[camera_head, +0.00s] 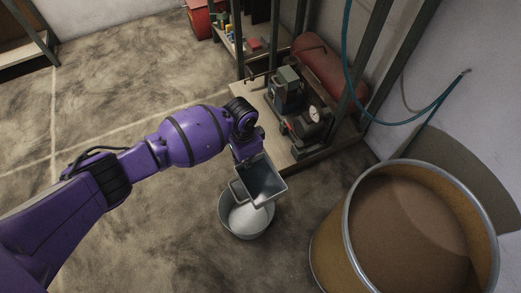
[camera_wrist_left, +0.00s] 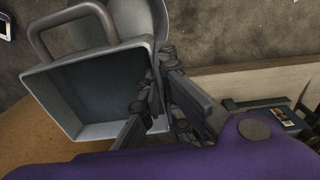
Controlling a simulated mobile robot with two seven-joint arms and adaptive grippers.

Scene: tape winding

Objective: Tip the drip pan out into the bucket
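The drip pan (camera_head: 264,184) is a grey metal tray with a loop handle, and it hangs tilted above the bucket. In the left wrist view the drip pan (camera_wrist_left: 97,92) shows its open, dark inside, which looks empty. My left gripper (camera_head: 247,161) is shut on the pan's edge; in the left wrist view my left gripper (camera_wrist_left: 158,95) has its fingers on either side of the pan's wall. The round grey bucket (camera_head: 247,230) stands on the floor below the pan, with a pale inside. It shows partly behind the pan in the left wrist view (camera_wrist_left: 137,14). My right gripper is not in view.
A large open drum (camera_head: 327,262) with brown contents stands at the right. A compressor with a red tank (camera_head: 328,75) sits on a low wooden platform (camera_head: 309,158) behind the pan. A teal hose (camera_head: 395,123) hangs at the wall. The floor at left is clear.

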